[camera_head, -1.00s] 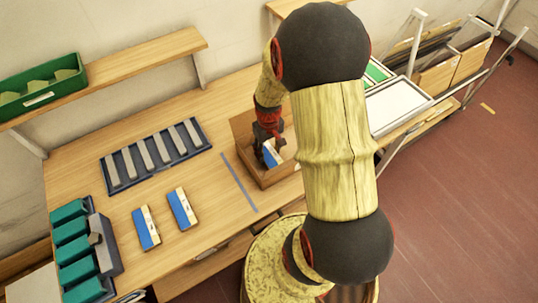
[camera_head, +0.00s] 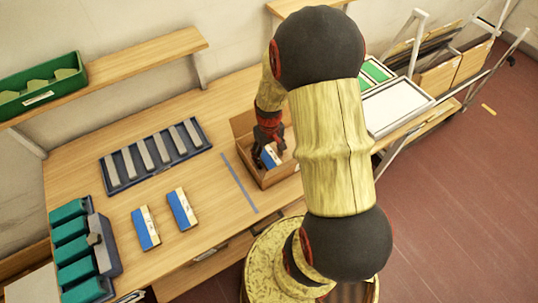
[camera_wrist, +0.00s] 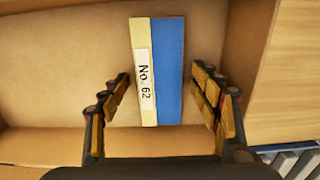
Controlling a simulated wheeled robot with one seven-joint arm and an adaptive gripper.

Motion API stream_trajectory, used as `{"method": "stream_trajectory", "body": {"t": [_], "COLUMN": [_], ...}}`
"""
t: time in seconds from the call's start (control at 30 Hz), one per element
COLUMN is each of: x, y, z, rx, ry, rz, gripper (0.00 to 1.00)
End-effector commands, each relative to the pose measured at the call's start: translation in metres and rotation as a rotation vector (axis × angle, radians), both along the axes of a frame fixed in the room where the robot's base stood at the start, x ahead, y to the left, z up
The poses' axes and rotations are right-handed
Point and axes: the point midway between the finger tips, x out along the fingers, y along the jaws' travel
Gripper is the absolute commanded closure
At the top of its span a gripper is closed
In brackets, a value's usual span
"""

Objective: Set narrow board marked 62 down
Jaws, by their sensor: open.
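The narrow board marked 62 (camera_wrist: 168,70) has a blue face, a cream edge and a white label reading "No. 62". It also shows in the head view (camera_head: 272,156), inside the open cardboard box (camera_head: 285,176). In the wrist view the box floor (camera_wrist: 60,60) lies around the board. My gripper (camera_wrist: 166,100) is open, with one finger on each side of the board and a visible gap on both sides. In the head view my gripper (camera_head: 270,140) reaches down into the box, and my arm hides part of the box's right side.
Two similar blue and white boards (camera_head: 146,228) (camera_head: 182,208) lie on the table left of a blue-grey line (camera_head: 240,183). A slotted rack (camera_head: 156,157) and a teal-block tray (camera_head: 85,250) stand farther left. A white tray (camera_head: 398,105) is at right. A green bin (camera_head: 40,88) sits on the shelf.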

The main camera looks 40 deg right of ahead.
Motion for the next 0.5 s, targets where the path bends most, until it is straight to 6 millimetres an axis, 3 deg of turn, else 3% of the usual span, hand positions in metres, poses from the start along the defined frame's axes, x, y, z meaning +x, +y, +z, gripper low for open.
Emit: {"method": "stream_trajectory", "body": {"t": [0.27,0.5], "x": [0.001,0.001], "y": [0.000,-0.001], "z": [0.010,0.056], "rx": [-0.001,-0.002], "ry": [-0.002,-0.004], "rz": [0.000,0.000], "gripper": [0.37,0.37]}}
